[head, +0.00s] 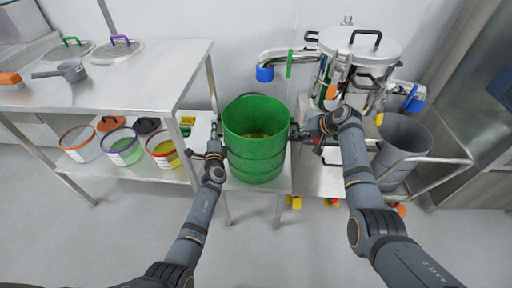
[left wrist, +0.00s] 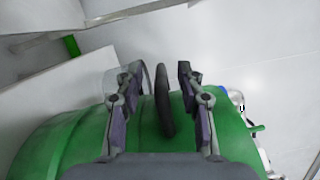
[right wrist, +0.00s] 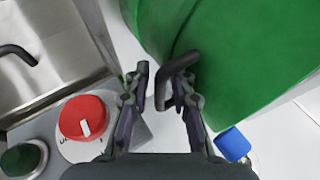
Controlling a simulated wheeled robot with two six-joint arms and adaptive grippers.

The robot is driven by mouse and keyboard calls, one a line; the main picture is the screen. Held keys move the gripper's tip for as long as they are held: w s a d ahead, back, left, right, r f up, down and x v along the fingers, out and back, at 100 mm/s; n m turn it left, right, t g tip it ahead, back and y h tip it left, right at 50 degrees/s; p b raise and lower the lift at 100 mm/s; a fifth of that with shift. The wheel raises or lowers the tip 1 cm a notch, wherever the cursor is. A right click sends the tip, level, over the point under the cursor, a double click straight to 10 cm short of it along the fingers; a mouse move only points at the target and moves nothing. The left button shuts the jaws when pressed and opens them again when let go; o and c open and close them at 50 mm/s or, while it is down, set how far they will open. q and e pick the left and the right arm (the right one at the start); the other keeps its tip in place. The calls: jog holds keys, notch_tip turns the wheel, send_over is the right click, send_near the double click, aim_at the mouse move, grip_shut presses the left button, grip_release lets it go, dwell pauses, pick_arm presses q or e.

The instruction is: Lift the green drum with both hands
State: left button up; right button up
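The green drum (head: 256,155) stands upright and open-topped on a low light surface, with something yellowish at its bottom. My left gripper (head: 217,138) is at the drum's left side; in the left wrist view its open fingers (left wrist: 160,75) stand either side of a dark side handle (left wrist: 163,100), with gaps visible. My right gripper (head: 302,135) is at the drum's right side; in the right wrist view its fingers (right wrist: 165,70) are open, with the other dark handle (right wrist: 168,88) between them, close to the right finger. The grippers hide both handles in the head view.
A steel vessel (head: 360,45) with pipes is behind right. A grey bin (head: 402,145) stands on a cart at right. A red knob (right wrist: 84,117) is near my right gripper.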

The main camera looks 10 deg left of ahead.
pick_arm(q)
jog(key=shift+c, duration=0.2)
pick_arm(e)
jog(key=shift+c, duration=0.2)
pick_arm(q)
jog(key=c, duration=0.5)
pick_arm(e)
grip_shut()
pick_arm(q)
grip_shut()
